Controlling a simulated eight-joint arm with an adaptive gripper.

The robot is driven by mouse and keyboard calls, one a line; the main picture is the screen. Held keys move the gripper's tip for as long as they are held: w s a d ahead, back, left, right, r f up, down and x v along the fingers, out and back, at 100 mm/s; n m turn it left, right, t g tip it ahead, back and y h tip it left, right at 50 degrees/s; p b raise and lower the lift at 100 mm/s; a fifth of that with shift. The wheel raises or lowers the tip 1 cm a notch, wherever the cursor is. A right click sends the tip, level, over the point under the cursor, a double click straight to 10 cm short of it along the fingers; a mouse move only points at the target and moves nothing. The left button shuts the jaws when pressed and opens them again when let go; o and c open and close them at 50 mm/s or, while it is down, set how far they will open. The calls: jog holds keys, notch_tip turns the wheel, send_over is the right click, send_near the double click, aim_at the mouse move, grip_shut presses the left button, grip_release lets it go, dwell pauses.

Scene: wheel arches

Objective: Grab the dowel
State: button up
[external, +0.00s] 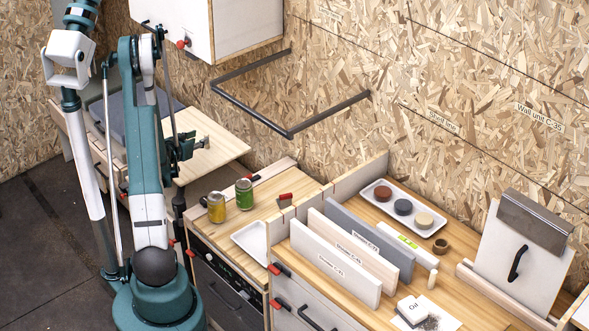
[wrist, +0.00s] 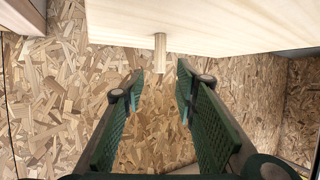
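A short, pale wooden dowel (wrist: 160,55) sticks out from the edge of a light wooden board (wrist: 215,25) in the wrist view. My gripper (wrist: 159,80) is open and empty. Its two dark green fingers stand one to each side of the dowel's line, with the dowel apart from both and at or beyond the fingertips. In the external view my gripper (external: 195,146) is at the light wooden board (external: 225,150), at the left. I cannot make out the dowel on that board there.
Two cans (external: 217,207) stand on the lower counter by a white tray (external: 252,240). A dark metal rail (external: 290,134) juts from the chipboard wall to the right. A wall cabinet (external: 235,25) hangs above. The right counter holds upright panels, a tray of bowls and a small pale peg (external: 432,278).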

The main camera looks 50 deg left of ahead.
jog(key=shift+b+x, duration=0.3)
jog(key=shift+x, duration=1.05)
jog(key=shift+b+x, duration=0.9)
jog(key=shift+x, duration=1.65)
jog(key=c, duration=0.8)
